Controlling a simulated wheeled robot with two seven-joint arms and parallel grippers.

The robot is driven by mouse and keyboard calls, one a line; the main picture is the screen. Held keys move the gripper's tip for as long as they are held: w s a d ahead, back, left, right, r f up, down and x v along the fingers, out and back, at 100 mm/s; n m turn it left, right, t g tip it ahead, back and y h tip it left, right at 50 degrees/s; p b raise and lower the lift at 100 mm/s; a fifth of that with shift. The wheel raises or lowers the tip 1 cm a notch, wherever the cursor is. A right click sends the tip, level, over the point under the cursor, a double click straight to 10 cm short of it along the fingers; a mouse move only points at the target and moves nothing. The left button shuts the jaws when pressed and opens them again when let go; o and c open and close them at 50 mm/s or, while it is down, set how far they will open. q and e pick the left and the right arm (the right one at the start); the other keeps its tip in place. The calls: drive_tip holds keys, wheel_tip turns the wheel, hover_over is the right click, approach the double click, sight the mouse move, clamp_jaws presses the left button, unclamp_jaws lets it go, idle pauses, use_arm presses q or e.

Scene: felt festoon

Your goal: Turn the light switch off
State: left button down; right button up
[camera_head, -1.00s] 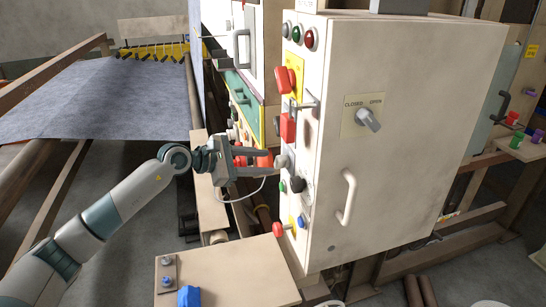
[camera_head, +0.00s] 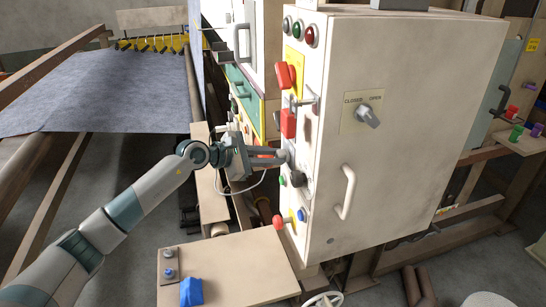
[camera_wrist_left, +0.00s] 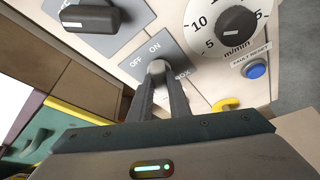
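The light switch (camera_wrist_left: 157,68) is a small light-grey lever on a grey plate marked OFF and ON in the left wrist view. The rest of the plate's lettering is partly covered. My left gripper (camera_wrist_left: 160,78) has its two dark fingers drawn close together, one on each side of the lever. In the head view my left gripper (camera_head: 283,157) reaches the left face of the beige cabinet (camera_head: 420,90), where it hides the switch. I cannot tell exactly which way the lever is tilted. My right gripper is in neither view.
Close to the switch are a black rotary knob (camera_wrist_left: 90,18), a m/min dial (camera_wrist_left: 236,26) and a blue fault reset button (camera_wrist_left: 256,71). Red push buttons (camera_head: 288,124) sit above my gripper. A white cable (camera_head: 243,190) hangs below it.

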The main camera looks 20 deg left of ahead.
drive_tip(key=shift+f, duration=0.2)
use_arm(q)
drive_tip(key=n+g+b, duration=0.1)
drive_tip(key=n+g+h+b, duration=0.1)
drive_tip(key=n+b, duration=0.1)
drive_tip(key=n+g+h+b, duration=0.1)
drive_tip(key=n, duration=0.1)
drive_tip(key=shift+w+a, duration=0.1)
drive_tip(key=shift+w, duration=0.15)
drive_tip(key=n+g+h+b, duration=0.1)
drive_tip(key=n+b, duration=0.1)
drive_tip(key=shift+n+g, duration=0.3)
drive_tip(key=shift+r+n, duration=0.1)
drive_tip(key=shift+n, duration=0.2)
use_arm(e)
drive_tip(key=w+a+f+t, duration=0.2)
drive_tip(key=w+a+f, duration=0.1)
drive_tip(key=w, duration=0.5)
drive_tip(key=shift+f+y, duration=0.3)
use_arm(q)
drive_tip(key=c, duration=1.6)
unclamp_jaws()
drive_tip(key=shift+c, duration=0.2)
drive_tip(key=shift+w, duration=0.1)
